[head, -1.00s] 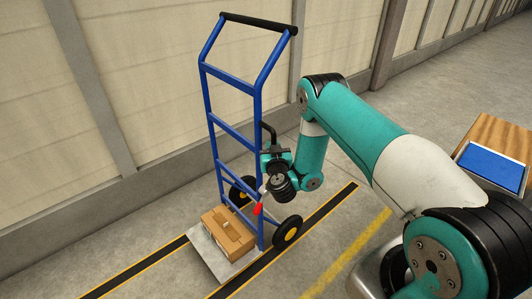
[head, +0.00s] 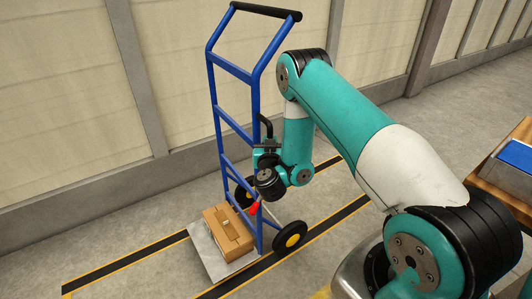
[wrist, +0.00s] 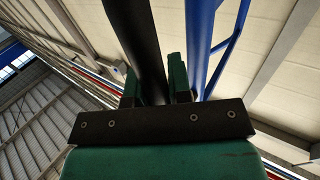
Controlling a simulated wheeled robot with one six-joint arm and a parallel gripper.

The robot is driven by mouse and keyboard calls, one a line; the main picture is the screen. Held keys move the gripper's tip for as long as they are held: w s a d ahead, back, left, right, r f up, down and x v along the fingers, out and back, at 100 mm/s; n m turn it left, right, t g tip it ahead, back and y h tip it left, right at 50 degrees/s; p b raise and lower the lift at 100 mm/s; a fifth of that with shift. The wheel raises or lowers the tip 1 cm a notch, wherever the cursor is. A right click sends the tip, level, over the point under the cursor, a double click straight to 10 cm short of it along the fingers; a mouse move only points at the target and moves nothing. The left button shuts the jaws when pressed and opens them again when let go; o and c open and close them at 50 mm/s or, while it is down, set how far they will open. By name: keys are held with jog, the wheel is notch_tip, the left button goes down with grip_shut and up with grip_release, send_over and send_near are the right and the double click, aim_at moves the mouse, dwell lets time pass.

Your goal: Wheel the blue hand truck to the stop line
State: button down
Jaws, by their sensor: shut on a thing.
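The blue hand truck (head: 252,75) stands upright near the wall in the head view, with a brown carton (head: 228,228) on its grey toe plate (head: 203,250). Its black-tyred wheels have yellow hubs; the near wheel (head: 290,236) is at the near lane strip. My gripper (head: 268,148) is at the black side handle (head: 266,125), partly hidden by my wrist. In the wrist view my gripper (wrist: 157,85) has its green fingers on both sides of the black bar (wrist: 137,35). The blue frame (wrist: 203,40) rises beside it. I cannot identify a stop line.
Two black strips with yellow edges, a far one (head: 120,272) and a near one (head: 335,222), run along the floor. The panelled wall (head: 60,130) is close behind the truck. A blue tray (head: 518,155) sits on a wooden-topped surface at right. Floor left of the truck looks clear.

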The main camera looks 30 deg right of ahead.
jog(key=shift+a+r+b, duration=0.1)
jog(key=shift+a+b, duration=0.35)
jog(key=shift+a, duration=0.05)
jog(key=c, duration=1.1)
grip_release()
jog(key=shift+o, duration=0.2)
